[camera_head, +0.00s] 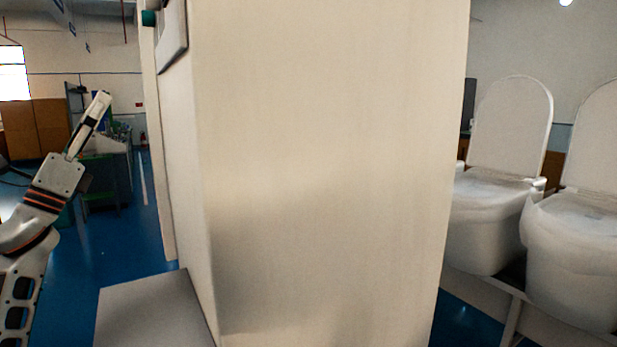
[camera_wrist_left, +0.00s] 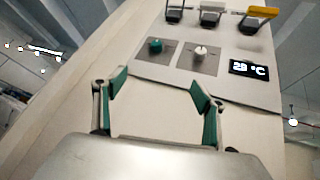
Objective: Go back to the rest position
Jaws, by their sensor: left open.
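My left gripper (camera_head: 97,107) is raised at the left of the head view, pointing up, to the left of a tall pale cabinet (camera_head: 320,170) and apart from it. In the left wrist view the gripper (camera_wrist_left: 158,100) is open and empty, its two green-padded fingers spread wide. Beyond the fingers is a panel with a green knob (camera_wrist_left: 155,46), a white knob (camera_wrist_left: 200,51) and a lit temperature display (camera_wrist_left: 252,70). Several switches, one with a yellow top (camera_wrist_left: 262,12), line the panel's upper edge. My right gripper is not in view.
The cabinet fills the middle of the head view. A low grey box top (camera_head: 150,312) juts out at its lower left. White toilets with raised lids (camera_head: 510,125) stand on a rack at the right. Blue floor (camera_head: 125,235) is open at the left, with workbenches farther back.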

